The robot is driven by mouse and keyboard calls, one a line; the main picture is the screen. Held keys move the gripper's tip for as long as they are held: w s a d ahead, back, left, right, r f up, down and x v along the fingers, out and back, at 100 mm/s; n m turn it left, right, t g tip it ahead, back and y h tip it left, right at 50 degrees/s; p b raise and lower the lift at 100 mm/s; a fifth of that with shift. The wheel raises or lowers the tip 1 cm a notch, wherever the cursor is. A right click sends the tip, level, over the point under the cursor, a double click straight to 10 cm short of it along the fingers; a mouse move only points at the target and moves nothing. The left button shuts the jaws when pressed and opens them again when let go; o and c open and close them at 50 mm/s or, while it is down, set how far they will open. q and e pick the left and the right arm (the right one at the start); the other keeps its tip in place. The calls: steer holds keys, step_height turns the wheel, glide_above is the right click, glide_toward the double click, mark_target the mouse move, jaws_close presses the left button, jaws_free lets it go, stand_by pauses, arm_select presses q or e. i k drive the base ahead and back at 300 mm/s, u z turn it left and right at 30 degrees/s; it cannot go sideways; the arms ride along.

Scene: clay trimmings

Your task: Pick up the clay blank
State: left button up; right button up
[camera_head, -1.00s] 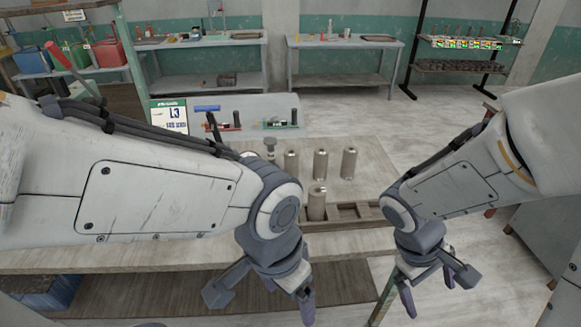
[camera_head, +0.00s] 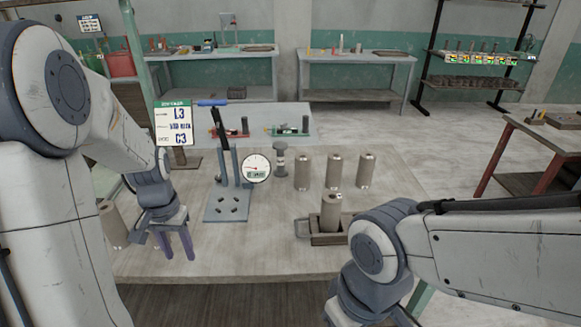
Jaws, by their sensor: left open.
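Several grey-brown clay cylinders show in the head view. One clay blank (camera_head: 113,226) stands at the left, beside my left gripper and partly hidden by my left arm. Three more cylinders (camera_head: 334,170) stand in a row at the back right of the table, and another cylinder (camera_head: 331,212) stands upright in a small dark tray (camera_head: 326,240). My left gripper (camera_head: 176,246) is open and empty, fingers pointing down just right of the left blank, apart from it. My right gripper is at the bottom edge, its fingers out of the frame.
A blue-grey stand (camera_head: 226,205) with uprights and a round dial gauge (camera_head: 256,168) stand mid-table. A sign (camera_head: 174,124) reading L3 stands behind. A grey knobbed post (camera_head: 280,160) is near the row. The table front between left gripper and tray is clear.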

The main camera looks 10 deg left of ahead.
mark_target(303, 160)
steer(key=u, duration=0.1)
steer(key=i, duration=0.6)
steer(key=z, duration=0.6)
steer(key=i, duration=0.8)
steer(key=z, duration=0.05)
